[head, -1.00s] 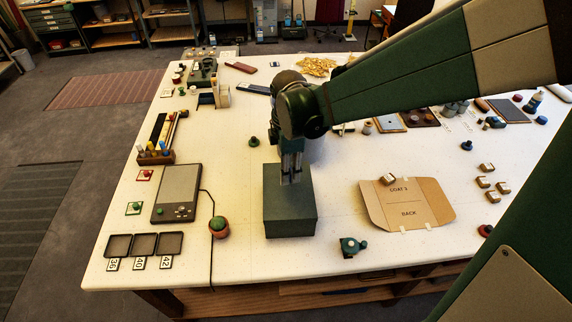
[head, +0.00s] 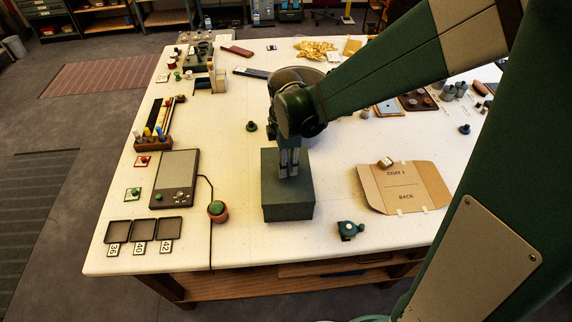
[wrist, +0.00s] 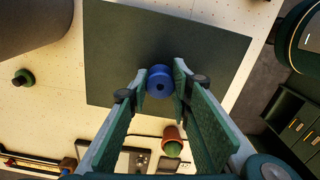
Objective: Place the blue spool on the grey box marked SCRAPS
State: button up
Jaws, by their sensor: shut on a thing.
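The blue spool (wrist: 160,82) shows in the wrist view between my fingertips, its round end with a dark centre hole facing the camera. My gripper (wrist: 156,84) is shut on it. In the head view my gripper (head: 289,173) points down over the top of the dark grey-green box (head: 288,208), and the spool is not distinguishable there. The box also fills the upper middle of the wrist view (wrist: 215,50), with the spool in front of its top near one edge. Whether the spool touches the box I cannot tell. No SCRAPS marking is readable.
A red pot with a green top (head: 217,210) stands left of the box. A scale (head: 175,180) lies further left. A small teal object (head: 350,230) sits to the right, near the brown card pattern (head: 405,187). A green knob-like piece (head: 251,126) stands behind.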

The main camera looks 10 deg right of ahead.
jog(key=shift+f, duration=0.3)
jog(key=o, duration=0.7)
jog(key=shift+r, duration=0.1)
jog(key=shift+r, duration=0.1)
jog(key=shift+r, duration=6.05)
